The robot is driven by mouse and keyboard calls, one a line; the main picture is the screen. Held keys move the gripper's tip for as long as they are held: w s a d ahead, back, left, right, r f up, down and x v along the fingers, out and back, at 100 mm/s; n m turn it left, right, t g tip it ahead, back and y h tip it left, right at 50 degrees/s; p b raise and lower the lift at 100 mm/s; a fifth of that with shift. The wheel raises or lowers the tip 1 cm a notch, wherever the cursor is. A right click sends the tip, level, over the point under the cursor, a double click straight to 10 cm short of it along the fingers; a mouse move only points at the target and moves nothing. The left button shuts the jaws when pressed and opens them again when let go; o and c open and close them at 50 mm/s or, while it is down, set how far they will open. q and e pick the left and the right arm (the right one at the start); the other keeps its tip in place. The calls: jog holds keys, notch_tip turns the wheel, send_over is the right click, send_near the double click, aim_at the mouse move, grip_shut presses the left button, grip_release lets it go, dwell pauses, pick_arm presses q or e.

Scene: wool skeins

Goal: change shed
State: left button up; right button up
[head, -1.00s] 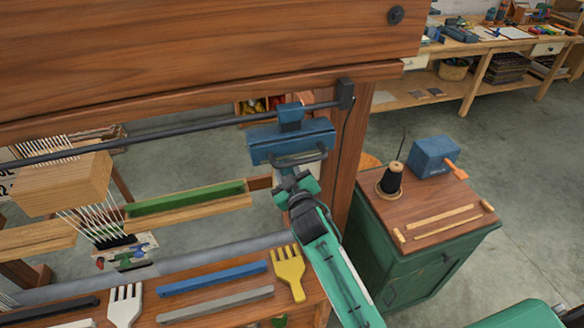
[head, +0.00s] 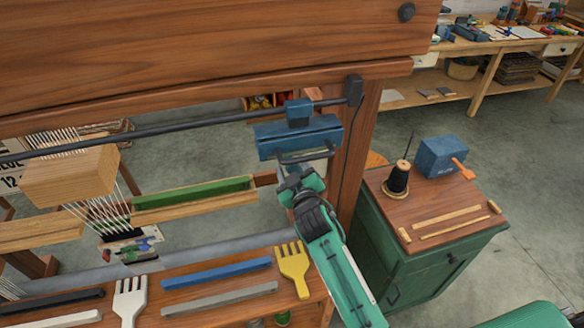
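A loom with a dark rod (head: 200,122) across it fills the left and middle of the head view. A blue block (head: 299,136) with a dark grey bar handle (head: 306,157) hangs on the rod near the right post. My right gripper (head: 300,172), on a green arm, is at the handle, just below the block. Its fingertips are small and partly hidden, so I cannot tell whether they grip the handle. A wooden block (head: 70,176) with white threads through it is at left. My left gripper is out of view.
A shelf at the front holds a yellow comb (head: 292,268), a white comb (head: 130,300), and blue (head: 217,274) and grey bars. A green cabinet (head: 425,268) at right carries a dark thread cone (head: 397,180) and a blue box (head: 442,156).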

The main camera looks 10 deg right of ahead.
jog(key=shift+s, duration=0.1)
jog(key=s+b, duration=0.3)
jog(key=s, duration=1)
jog(key=shift+s+d+b, duration=0.25)
jog(key=shift+s+b, duration=0.1)
jog(key=shift+b, duration=0.05)
